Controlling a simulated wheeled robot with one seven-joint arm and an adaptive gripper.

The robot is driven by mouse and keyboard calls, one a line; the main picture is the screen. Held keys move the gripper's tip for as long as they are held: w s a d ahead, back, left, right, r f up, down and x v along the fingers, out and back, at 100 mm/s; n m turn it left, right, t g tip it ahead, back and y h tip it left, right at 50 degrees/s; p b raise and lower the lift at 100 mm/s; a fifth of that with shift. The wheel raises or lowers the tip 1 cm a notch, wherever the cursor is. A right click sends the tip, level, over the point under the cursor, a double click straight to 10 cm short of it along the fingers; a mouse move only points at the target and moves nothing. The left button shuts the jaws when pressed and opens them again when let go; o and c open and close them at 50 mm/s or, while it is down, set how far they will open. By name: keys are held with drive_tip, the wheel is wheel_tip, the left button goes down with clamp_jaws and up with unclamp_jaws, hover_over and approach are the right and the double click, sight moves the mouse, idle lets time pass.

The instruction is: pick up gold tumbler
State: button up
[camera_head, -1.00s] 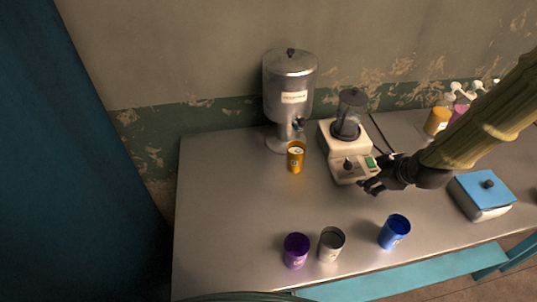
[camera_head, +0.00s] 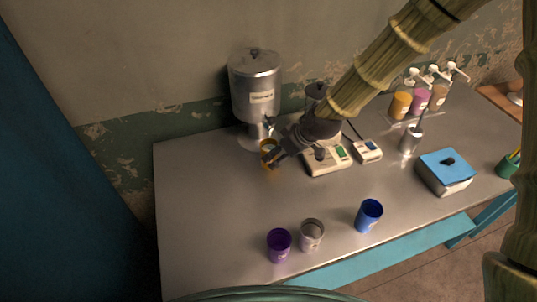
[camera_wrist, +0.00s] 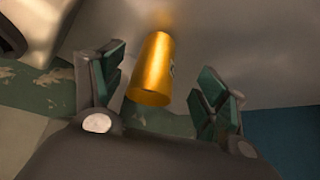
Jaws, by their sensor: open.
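The gold tumbler (camera_head: 267,149) stands upright on the metal table near the dispenser's tap, partly hidden behind my gripper (camera_head: 277,160) in the head view. In the wrist view the gold tumbler (camera_wrist: 152,68) lies between and a little beyond the two open fingers of my gripper (camera_wrist: 158,92). It appears closer to the left finger, with a wider gap to the right one. The jaws hold nothing.
The steel dispenser (camera_head: 254,95) stands just behind the tumbler, and the blender base (camera_head: 326,160) is to its right. Purple (camera_head: 279,244), grey (camera_head: 312,235) and blue (camera_head: 369,215) cups stand near the front edge. A blue-lidded box (camera_head: 445,172) is right. The table's left part is clear.

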drive_tip(key=shift+w+r+p+x, duration=0.1)
drive_tip(key=shift+w+p+x, duration=0.1)
drive_tip(key=shift+p+x, duration=0.5)
drive_tip(key=shift+w+r+p+x, duration=0.15)
drive_tip(key=shift+p+x, duration=0.15)
drive_tip(key=shift+x, duration=1.95)
drive_tip(key=c, duration=1.3)
drive_tip(key=shift+r, duration=0.1)
drive_tip(key=shift+c, duration=0.2)
drive_tip(key=shift+s+d+r, duration=0.1)
drive_tip(key=shift+s+r, duration=0.3)
drive_tip(key=shift+s, duration=0.1)
drive_tip(key=s+d+r+b, duration=0.4)
drive_tip(key=s+r, duration=0.3)
drive_tip(key=s, duration=0.5)
drive_tip(key=shift+s, duration=0.15)
